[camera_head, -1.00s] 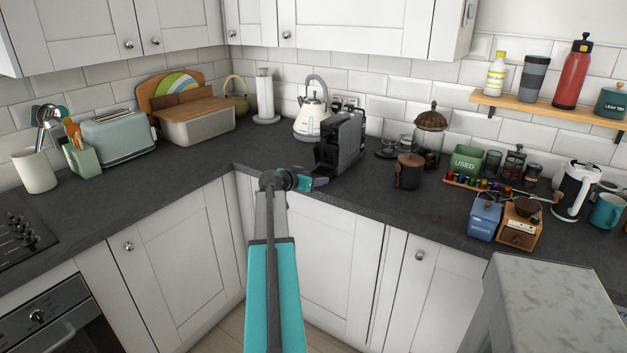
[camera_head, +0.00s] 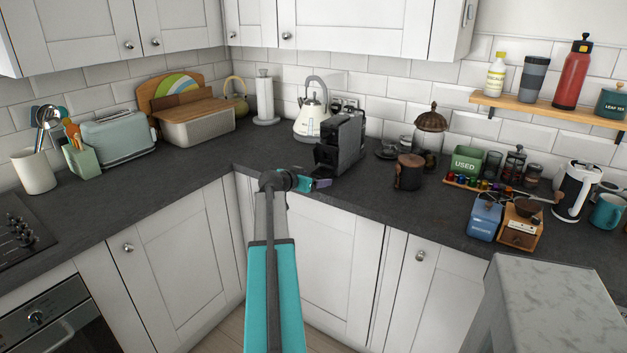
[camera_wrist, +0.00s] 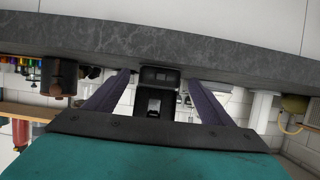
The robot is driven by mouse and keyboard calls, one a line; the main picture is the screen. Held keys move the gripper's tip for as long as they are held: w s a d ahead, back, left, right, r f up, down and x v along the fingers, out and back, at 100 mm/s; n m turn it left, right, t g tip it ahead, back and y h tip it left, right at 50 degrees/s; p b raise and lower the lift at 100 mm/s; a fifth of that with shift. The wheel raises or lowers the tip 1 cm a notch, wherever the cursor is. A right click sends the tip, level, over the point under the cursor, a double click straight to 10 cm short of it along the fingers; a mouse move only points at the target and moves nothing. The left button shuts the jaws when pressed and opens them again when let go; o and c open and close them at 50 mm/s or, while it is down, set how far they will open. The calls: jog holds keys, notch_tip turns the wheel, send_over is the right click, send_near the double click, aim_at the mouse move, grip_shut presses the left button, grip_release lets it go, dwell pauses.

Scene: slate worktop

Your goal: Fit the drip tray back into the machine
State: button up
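The dark coffee machine (camera_head: 341,143) stands upright on the worktop, right of the kettle. In the wrist view, which is upside down, the machine (camera_wrist: 154,104) shows between my fingers. A black block at its base, seemingly the drip tray (camera_wrist: 160,74), lies at worktop level; I cannot tell how far in it sits. My gripper (camera_wrist: 160,80) is open, its purple fingers apart on either side with a visible gap to the black block. In the head view my gripper (camera_head: 321,183) is at the worktop's front edge, before the machine; its far finger is mostly hidden.
The worktop (camera_head: 268,157) is clear left of the machine. The cream kettle (camera_head: 311,118) stands behind it. A brown canister (camera_head: 408,172) and a glass jar with a domed lid (camera_head: 430,135) stand to the right.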

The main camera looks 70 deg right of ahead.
jog(key=b+v, duration=0.2)
jog(key=v, duration=1.2)
dwell(0.7)
